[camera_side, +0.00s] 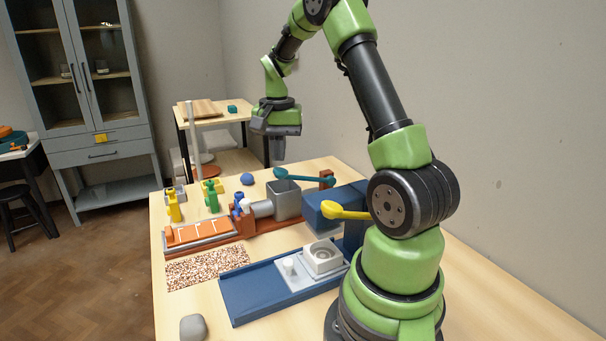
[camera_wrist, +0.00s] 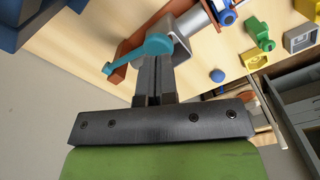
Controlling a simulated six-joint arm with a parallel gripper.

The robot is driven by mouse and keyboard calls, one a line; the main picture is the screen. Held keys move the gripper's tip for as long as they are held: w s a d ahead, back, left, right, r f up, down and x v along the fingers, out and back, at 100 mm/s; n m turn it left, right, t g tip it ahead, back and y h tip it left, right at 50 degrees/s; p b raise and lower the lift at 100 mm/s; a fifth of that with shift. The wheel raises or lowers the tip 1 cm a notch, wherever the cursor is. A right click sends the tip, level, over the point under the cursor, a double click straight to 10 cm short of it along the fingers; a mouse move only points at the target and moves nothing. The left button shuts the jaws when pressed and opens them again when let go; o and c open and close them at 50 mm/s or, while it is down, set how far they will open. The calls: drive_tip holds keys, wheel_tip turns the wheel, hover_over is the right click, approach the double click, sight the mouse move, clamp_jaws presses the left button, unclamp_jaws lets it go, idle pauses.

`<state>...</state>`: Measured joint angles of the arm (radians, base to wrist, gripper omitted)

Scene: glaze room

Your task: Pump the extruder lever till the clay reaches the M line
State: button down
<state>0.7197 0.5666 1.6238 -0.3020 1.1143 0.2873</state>
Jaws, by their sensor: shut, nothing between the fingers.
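The extruder has a grey hopper (camera_side: 287,200) and a pale tube on a red-brown base (camera_side: 245,224). Its teal lever (camera_side: 300,177) runs from a wide round end above the hopper to a red-brown post. In the wrist view the teal lever (camera_wrist: 159,44) shows its round end just beyond my fingertips. My gripper (camera_side: 278,158) points down, shut and empty, above the round end; it also shows in the wrist view (camera_wrist: 155,62). I cannot tell if it touches. An orange strip (camera_side: 205,232) with pale cross lines lies in front of the tube; I cannot read an M or tell clay from marked tray.
A blue machine (camera_side: 318,220) with a yellow lever (camera_side: 345,213) stands beside the extruder. A blue tray (camera_side: 250,292) and a speckled mat (camera_side: 205,267) lie in front. Yellow and green figures (camera_side: 211,196), a blue ball (camera_side: 247,179) and a grey lump (camera_side: 193,327) are on the table.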

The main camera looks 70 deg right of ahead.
sight(280, 169)
idle(0.3)
drive_tip(key=shift+f, duration=3.05)
drive_tip(key=shift+f, duration=2.15)
drive_tip(key=shift+r, duration=5.2)
drive_tip(key=shift+f, duration=3.05)
